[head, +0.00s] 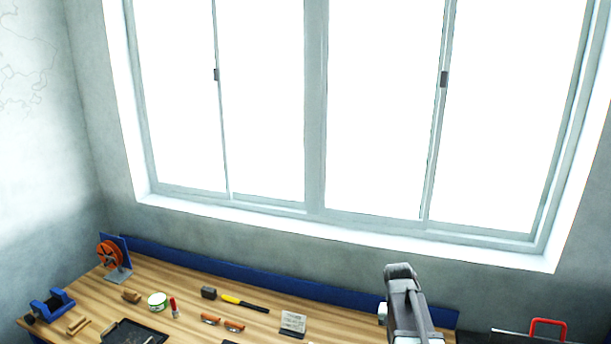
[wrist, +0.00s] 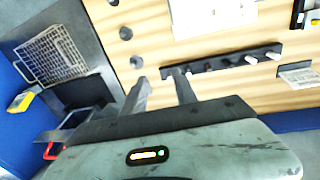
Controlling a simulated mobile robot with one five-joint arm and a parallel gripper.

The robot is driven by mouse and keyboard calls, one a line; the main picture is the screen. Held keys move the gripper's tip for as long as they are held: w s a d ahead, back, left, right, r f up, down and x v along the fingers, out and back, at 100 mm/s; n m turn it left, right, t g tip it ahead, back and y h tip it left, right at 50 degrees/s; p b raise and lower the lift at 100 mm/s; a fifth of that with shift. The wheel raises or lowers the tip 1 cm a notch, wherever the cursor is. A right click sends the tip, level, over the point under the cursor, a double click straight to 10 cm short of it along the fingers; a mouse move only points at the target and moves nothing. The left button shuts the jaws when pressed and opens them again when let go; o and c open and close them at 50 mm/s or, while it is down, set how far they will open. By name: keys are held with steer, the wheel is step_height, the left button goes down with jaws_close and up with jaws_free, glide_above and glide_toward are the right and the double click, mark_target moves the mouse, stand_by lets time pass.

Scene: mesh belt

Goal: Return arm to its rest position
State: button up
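My gripper (wrist: 158,78) shows in the wrist view with its two grey fingers apart and nothing visible between them. The fingers point toward a pale wooden surface (wrist: 205,105). In the head view my arm (head: 405,300) stands up at the lower right, in front of the wall below the window. The gripper's fingers cannot be made out clearly there.
A wooden bench (head: 185,277) at lower left holds a hammer (head: 232,300), an orange reel (head: 108,255), a blue dispenser (head: 50,304) and a card (head: 293,322). In the wrist view are a wire mesh basket (wrist: 50,55) and a dark pegged rack (wrist: 222,62).

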steer(key=s+a+f+n+t+y+b, duration=0.1)
steer(key=s+a+n, duration=0.2)
steer(key=a, duration=0.5)
steer(key=s+a+f+n+y+b, duration=0.1)
steer(key=s+a+n, duration=0.15)
steer(key=a, duration=0.45)
steer(key=shift+m+g, duration=0.3)
steer(key=shift+m, duration=0.05)
steer(key=f+b, duration=0.6)
steer(key=s+f+b, duration=0.1)
steer(key=f+b, duration=0.6)
steer(key=s+f+b, duration=0.1)
steer(key=f+b, duration=0.5)
steer(key=shift+d+f, duration=0.25)
steer(key=shift+f, duration=0.1)
steer(key=shift+r, duration=0.15)
